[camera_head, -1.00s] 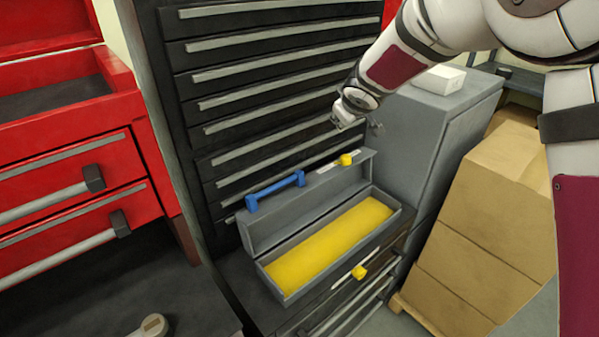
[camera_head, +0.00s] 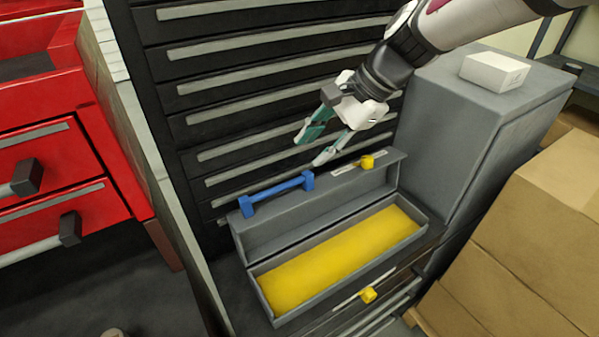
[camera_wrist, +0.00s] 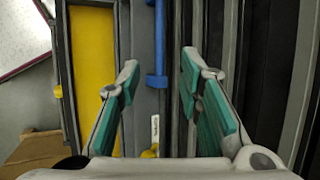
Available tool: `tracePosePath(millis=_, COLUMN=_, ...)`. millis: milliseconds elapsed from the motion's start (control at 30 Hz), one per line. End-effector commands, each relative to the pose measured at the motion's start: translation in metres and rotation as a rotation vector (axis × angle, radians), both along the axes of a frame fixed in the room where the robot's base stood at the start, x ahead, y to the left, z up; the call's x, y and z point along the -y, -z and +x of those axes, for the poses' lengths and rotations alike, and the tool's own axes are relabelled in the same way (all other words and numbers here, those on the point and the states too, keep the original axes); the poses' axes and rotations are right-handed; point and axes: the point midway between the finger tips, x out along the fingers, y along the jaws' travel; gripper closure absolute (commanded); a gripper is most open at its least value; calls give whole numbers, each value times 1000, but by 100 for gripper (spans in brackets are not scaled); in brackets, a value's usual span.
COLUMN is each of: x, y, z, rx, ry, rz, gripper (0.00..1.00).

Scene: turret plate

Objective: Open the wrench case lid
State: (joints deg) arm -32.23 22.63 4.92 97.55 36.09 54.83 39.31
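The grey wrench case (camera_head: 262,292) sits on top of a dark cabinet, with its yellow interior (camera_head: 335,262) in full view. Its lid (camera_head: 345,199) stands raised along the back side, with a blue handle (camera_head: 277,192) and a yellow latch (camera_head: 367,162) at its upper edge. My gripper (camera_head: 313,151) is just above and behind the lid's edge, apart from the handle. In the wrist view my gripper (camera_wrist: 157,88) has its teal-padded fingers spread, with the blue handle (camera_wrist: 157,50) seen between and beyond them. Nothing is held.
Black drawers (camera_head: 255,95) rise close behind the lid. A grey cabinet (camera_head: 450,120) with a white box (camera_head: 494,71) stands to the right, cardboard boxes (camera_head: 530,235) beyond. Red drawers (camera_head: 60,170) are at the left. Space above the case interior is clear.

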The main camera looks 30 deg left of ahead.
Motion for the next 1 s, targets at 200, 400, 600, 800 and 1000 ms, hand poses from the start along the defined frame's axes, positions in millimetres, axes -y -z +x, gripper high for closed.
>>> tracePosePath(millis=200, x=-15, y=27, z=-7, rx=-4, ry=-2, rz=-4, gripper=67)
tracePosePath(millis=400, x=-35, y=61, z=-13, rx=-1, ry=-2, rz=-4, gripper=67)
tracePosePath(millis=600, x=-53, y=91, z=-19, rx=1, ry=-1, rz=-4, gripper=67)
tracePosePath(millis=800, x=-64, y=109, z=-22, rx=3, ry=-2, rz=-3, gripper=67)
tracePosePath(millis=1000, x=-68, y=114, z=-22, rx=5, ry=-1, rz=-2, gripper=67)
